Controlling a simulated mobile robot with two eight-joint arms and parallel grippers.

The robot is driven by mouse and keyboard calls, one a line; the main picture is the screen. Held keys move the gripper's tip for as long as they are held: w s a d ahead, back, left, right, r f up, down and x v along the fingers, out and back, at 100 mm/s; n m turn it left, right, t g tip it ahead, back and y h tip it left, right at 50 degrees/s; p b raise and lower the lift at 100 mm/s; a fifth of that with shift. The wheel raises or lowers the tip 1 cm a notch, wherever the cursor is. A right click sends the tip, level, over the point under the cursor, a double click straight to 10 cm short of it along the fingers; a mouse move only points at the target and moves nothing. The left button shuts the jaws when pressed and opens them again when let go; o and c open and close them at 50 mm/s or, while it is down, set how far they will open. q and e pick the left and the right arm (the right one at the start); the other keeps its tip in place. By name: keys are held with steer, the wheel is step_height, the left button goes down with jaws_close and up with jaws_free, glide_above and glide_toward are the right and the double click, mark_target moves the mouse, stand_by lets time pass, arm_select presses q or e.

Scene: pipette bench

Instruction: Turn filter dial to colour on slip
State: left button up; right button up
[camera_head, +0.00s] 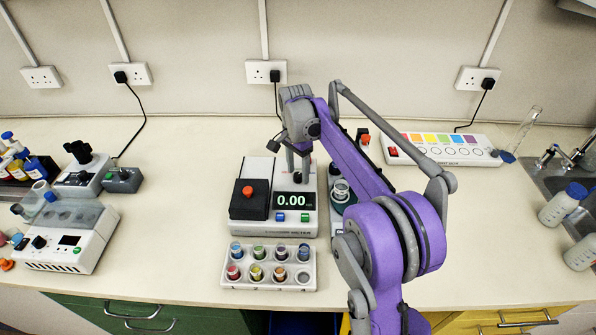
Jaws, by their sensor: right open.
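A white meter (257,226) with a display reading 0.00 stands in the middle of the bench. It has a black block with a red knob (248,191) on its left, and green and blue buttons below the display. My right gripper (298,175) points down over the back right of the meter, its jaws open. It covers that part of the meter, and I cannot tell whether it touches anything there. I cannot make out a filter dial or a colour slip for certain. My left gripper is not in view.
A white rack (268,284) of small coloured vials stands in front of the meter. My purple right arm hides part of a flask (341,190). A white panel with coloured squares (440,150) lies at the back right, near the sink. Other devices stand at left; bench between is clear.

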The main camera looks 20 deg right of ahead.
steer(key=shift+f, duration=0.15)
jaws_close()
